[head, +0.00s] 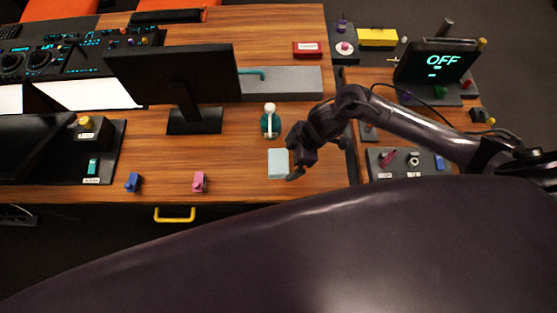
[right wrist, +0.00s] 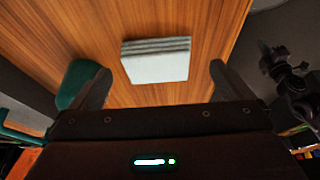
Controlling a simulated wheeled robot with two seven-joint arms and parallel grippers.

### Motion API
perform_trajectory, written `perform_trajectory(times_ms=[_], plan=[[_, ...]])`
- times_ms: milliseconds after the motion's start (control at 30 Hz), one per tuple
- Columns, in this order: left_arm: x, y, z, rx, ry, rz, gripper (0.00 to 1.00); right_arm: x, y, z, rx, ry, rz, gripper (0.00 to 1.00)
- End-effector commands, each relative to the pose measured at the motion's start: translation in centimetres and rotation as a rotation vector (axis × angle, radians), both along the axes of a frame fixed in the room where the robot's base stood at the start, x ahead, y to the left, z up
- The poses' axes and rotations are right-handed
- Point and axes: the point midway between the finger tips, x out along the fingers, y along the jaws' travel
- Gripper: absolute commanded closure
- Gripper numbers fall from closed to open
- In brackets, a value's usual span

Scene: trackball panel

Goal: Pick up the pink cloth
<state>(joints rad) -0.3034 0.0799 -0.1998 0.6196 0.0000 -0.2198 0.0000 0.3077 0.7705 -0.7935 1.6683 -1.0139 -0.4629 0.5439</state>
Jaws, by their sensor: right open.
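No pink cloth shows. A pale blue folded cloth (head: 278,163) lies flat on the wooden table near its front edge. In the right wrist view the cloth (right wrist: 156,62) looks whitish, with stacked folds along its far side. My right gripper (head: 291,166) is at the cloth's right side in the head view. In the right wrist view the right gripper (right wrist: 160,84) is open, with its fingers apart and the cloth between and just beyond them. It holds nothing. My left gripper is not in view.
A green bottle with a white top (head: 269,122) stands just behind the cloth, close to one finger in the wrist view. A monitor (head: 172,75), a small pink object (head: 199,182) and a blue one (head: 133,182) are to the left.

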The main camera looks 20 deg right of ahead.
Motion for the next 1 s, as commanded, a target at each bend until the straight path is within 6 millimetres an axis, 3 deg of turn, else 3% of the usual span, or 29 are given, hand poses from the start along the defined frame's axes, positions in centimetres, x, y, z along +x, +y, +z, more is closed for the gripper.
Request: perform_trajectory(times_ms=[200,500,800,1000], plan=[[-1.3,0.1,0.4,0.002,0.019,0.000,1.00,0.3,1.2,-2.8,0.001,0.000,-0.001,0.00],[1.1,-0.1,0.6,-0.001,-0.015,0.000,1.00,0.4,1.3,-3.4,-0.001,-0.002,-0.001,0.00],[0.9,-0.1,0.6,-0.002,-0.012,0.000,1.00,0.4,1.3,-3.3,-0.001,-0.002,-0.001,0.39],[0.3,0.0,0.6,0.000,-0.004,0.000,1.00,0.4,1.3,-3.3,-0.001,-0.002,-0.001,0.41]])
